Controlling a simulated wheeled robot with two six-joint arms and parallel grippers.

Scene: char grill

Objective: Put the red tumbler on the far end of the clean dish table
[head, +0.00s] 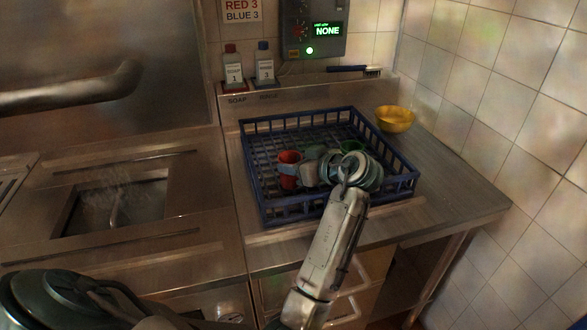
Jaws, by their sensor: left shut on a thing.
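The red tumbler (289,157) shows over the left middle of the blue dish rack (258,192). My left gripper (288,170) reaches in from the right, with its wrist over the rack, and is shut on the tumbler. The fingers hide part of the tumbler's side. The tumbler looks roughly upright; I cannot tell whether it touches the rack floor. The clean dish table (455,203) is the steel counter under the rack, running to the right wall. My right gripper is not in view.
A green item (351,145) sits in the rack, partly hidden by my wrist. A yellow bowl (395,119) stands behind the rack's right corner. Soap (233,70) and rinse (265,66) bottles and a brush (355,70) are on the back ledge. The table's right end is bare.

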